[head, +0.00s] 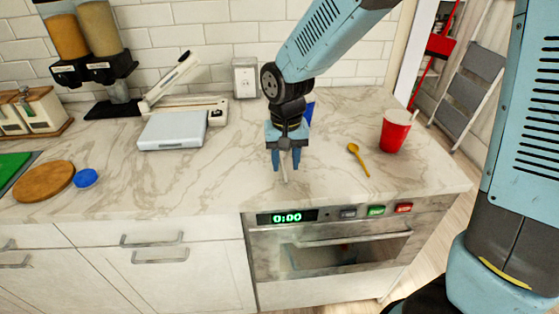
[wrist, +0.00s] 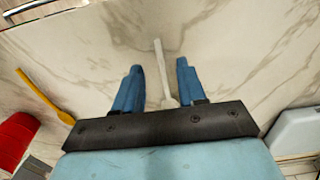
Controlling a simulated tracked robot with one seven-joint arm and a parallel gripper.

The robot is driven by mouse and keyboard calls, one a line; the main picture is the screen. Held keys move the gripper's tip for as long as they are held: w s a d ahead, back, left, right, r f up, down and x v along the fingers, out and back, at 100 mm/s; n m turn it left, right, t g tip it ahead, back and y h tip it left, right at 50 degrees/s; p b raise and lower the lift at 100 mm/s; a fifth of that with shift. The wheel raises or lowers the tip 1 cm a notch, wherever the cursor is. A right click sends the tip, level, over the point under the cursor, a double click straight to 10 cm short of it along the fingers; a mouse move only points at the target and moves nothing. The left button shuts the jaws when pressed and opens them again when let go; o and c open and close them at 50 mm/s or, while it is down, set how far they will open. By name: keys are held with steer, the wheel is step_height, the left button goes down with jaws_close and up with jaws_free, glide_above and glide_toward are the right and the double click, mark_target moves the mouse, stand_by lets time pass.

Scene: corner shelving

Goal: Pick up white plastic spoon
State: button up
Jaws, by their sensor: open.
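The white plastic spoon (wrist: 158,58) lies on the marble counter, its handle pointing away between my fingers in the wrist view. Its bowl end is partly hidden by my gripper's dark front edge. In the head view a pale bit of the spoon (head: 285,178) shows between the fingertips. My gripper (head: 286,168) points down over the counter, with its blue fingers apart, one on each side of the spoon. The open gripper also shows in the wrist view (wrist: 158,68). I cannot tell how high the fingertips are above the counter.
A yellow spoon (head: 359,160) and a red cup (head: 395,136) stand off to the right. A grey flat-topped device (head: 172,131) is at the left. A blue item (head: 309,113) is partly hidden behind my arm. The counter's front edge is close, above an oven (head: 335,258).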

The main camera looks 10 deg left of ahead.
mark_target(285, 174)
steer(key=shift+f, duration=1.65)
steer(key=shift+c, duration=0.4)
jaws_close()
